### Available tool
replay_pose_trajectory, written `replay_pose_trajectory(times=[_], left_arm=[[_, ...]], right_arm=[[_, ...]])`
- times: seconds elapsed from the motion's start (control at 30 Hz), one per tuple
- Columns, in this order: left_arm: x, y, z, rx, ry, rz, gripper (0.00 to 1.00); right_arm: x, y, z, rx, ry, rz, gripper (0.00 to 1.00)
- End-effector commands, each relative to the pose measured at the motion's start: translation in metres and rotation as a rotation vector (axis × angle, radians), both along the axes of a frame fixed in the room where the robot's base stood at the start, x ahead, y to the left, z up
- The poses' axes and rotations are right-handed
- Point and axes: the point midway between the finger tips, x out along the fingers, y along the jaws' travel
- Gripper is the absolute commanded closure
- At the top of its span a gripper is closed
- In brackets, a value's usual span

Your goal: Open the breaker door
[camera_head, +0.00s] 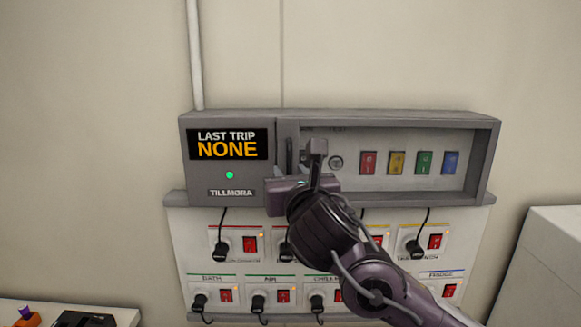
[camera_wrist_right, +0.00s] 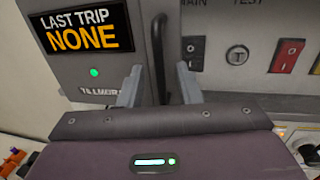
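The grey breaker box (camera_head: 340,117) is on the wall, with a "LAST TRIP NONE" display on its left part. A dark upright bar handle (camera_wrist_right: 159,50) stands at the right edge of that part; it also shows in the head view (camera_head: 289,153). My right gripper (camera_wrist_right: 159,85) has one finger on each side of the handle's lower part, with gaps visible on both sides. In the head view my right gripper (camera_head: 303,160) partly covers the box. The recess right of the handle shows switches; I cannot tell whether a clear door covers it. My left gripper is not in view.
Below the box, a white panel (camera_head: 195,255) carries several plugs and red switches. Coloured switches, including a red one (camera_head: 368,162), sit in the recess. A white cabinet (camera_head: 550,260) stands at the right. A dark object (camera_head: 85,318) lies at the lower left.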

Motion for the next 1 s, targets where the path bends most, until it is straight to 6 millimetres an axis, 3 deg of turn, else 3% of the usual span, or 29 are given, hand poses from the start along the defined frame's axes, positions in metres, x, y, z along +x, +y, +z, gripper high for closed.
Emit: replay_pose_trajectory(times=[0.3, 0.57, 1.0], left_arm=[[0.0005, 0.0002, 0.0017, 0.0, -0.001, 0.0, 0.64], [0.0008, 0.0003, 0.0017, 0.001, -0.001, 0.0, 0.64], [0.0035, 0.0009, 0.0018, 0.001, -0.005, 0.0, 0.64]], right_arm=[[0.0043, 0.0009, -0.0007, 0.001, 0.0, 0.0, 0.69], [0.0041, 0.0008, -0.0005, 0.001, 0.0, 0.0, 1.0], [0.0039, -0.0005, -0.0006, 0.002, 0.0, 0.006, 1.0]])
